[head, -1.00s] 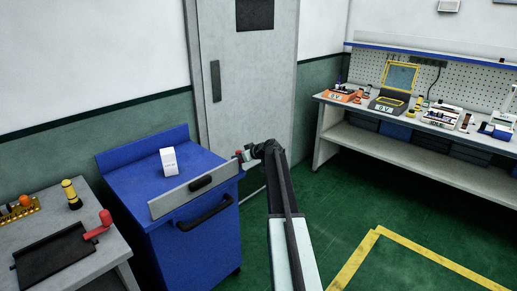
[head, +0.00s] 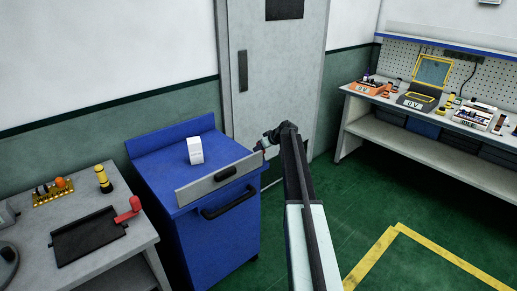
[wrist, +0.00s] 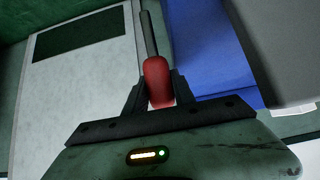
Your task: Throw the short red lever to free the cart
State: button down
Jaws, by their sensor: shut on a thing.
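The blue cart (head: 222,240) stands against the wall, with a grey panel (head: 200,190) and a black bar handle (head: 230,203) on its front. My gripper (head: 264,142) is at the panel's right end in the head view. In the wrist view my gripper (wrist: 157,92) is shut on the red grip of the short lever (wrist: 156,80), whose grey rod runs up from the grip. The blue cart (wrist: 208,50) shows beside it there. In the head view the lever is small and mostly hidden by my gripper.
A white box (head: 195,150) sits on the cart. The left bench (head: 85,265) holds a black tray (head: 88,236) with a red-handled crank (head: 130,209). A grey door (head: 280,90) stands behind my gripper. A workbench (head: 430,125) stands at right; the green floor before it is clear.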

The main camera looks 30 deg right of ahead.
jog(key=c, duration=1)
grip_release()
jog(key=shift+s+d, duration=0.1)
jog(key=shift+c, duration=0.2)
jog(key=shift+r, duration=0.1)
jog(key=p+v, duration=0.5)
jog(key=v, duration=0.2)
jog(key=shift+s+r, duration=0.25)
jog(key=shift+s, duration=0.05)
jog(key=shift+f, duration=0.1)
